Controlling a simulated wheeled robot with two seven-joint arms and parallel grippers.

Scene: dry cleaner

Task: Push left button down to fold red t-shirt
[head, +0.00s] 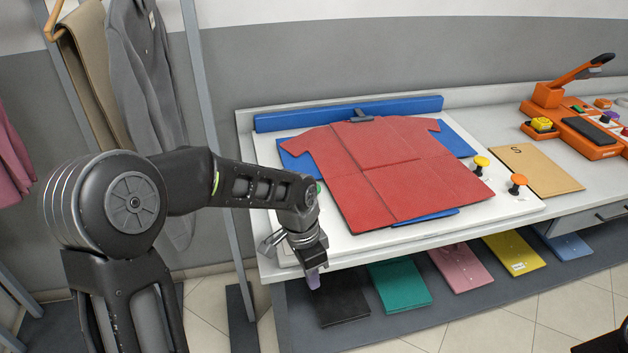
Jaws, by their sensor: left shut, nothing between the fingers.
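A red t-shirt (400,175) lies spread flat on the blue panels of the white folding board (500,205), under a dark clip at its collar. A yellow button (481,163) and an orange button (518,182) stand at the board's right side. At its left side a sliver of a green button (318,187) shows behind my left arm. My left gripper (314,272) is shut and empty, pointing down at the board's front left edge. A small purple piece shows at its tip; I cannot tell whether it is a finger or a button.
A cardboard sheet (525,168) marked S and an orange machine (580,120) with a lever are on the counter to the right. Several coloured folded items lie on the shelf below. Clothes hang on a rack at the left, close to my left arm.

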